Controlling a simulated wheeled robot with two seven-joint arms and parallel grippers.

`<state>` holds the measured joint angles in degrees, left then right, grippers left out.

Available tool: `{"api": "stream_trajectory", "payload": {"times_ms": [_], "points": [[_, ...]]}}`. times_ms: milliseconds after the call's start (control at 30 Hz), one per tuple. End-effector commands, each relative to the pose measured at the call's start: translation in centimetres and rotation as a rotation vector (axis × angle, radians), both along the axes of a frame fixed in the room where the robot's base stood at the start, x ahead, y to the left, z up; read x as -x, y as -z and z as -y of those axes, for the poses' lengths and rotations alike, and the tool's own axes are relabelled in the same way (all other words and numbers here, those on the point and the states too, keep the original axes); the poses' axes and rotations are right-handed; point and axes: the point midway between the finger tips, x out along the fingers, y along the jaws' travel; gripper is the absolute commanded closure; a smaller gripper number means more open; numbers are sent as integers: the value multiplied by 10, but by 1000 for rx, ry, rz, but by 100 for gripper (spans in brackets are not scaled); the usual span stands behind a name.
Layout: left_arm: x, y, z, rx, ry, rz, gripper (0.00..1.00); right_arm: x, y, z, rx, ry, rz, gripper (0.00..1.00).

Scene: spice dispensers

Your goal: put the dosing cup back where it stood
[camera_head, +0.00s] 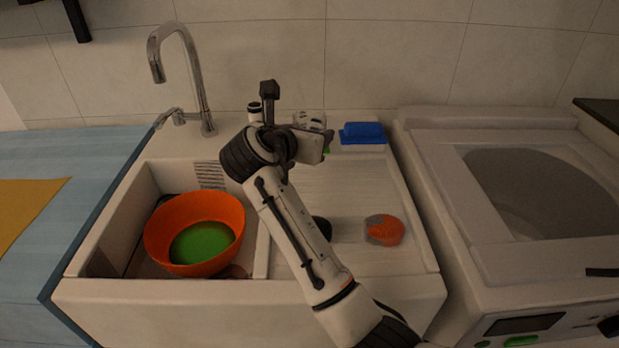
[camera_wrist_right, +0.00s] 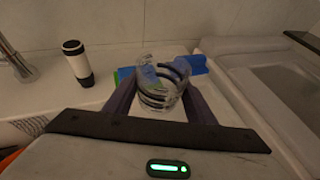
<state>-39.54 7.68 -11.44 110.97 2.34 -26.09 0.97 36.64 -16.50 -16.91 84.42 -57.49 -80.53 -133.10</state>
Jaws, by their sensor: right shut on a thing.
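The dosing cup (camera_wrist_right: 160,84) is a clear cup with dark bands, seen between the two fingers of my right gripper (camera_wrist_right: 160,97) in the right wrist view. The gripper is shut on it. In the head view my right gripper (camera_head: 318,140) is over the back of the sink's drainboard, mostly hidden by its own arm and wrist. Whether the cup's base touches a surface cannot be told. My left gripper is not in view.
A black-and-white cylinder (camera_wrist_right: 77,64) stands left of the cup. A blue block (camera_head: 362,133) lies at the back right, with something green (camera_wrist_right: 124,74) near the cup. An orange-grey item (camera_head: 384,230) lies on the drainboard. An orange bowl (camera_head: 195,213) sits in the basin below the faucet (camera_head: 190,75).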

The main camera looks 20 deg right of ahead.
Motion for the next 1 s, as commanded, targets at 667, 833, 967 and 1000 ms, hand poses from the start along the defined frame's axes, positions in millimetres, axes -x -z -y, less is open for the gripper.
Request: {"api": "stream_trajectory", "payload": {"times_ms": [667, 833, 967, 1000], "points": [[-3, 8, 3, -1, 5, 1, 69, 1, 88, 0, 1, 0, -1, 76], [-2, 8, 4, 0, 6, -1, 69, 1, 87, 0, 1, 0, 0, 76], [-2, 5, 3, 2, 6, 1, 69, 1, 89, 0, 2, 0, -1, 76], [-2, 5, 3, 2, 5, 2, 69, 1, 90, 0, 0, 1, -2, 45]]}}
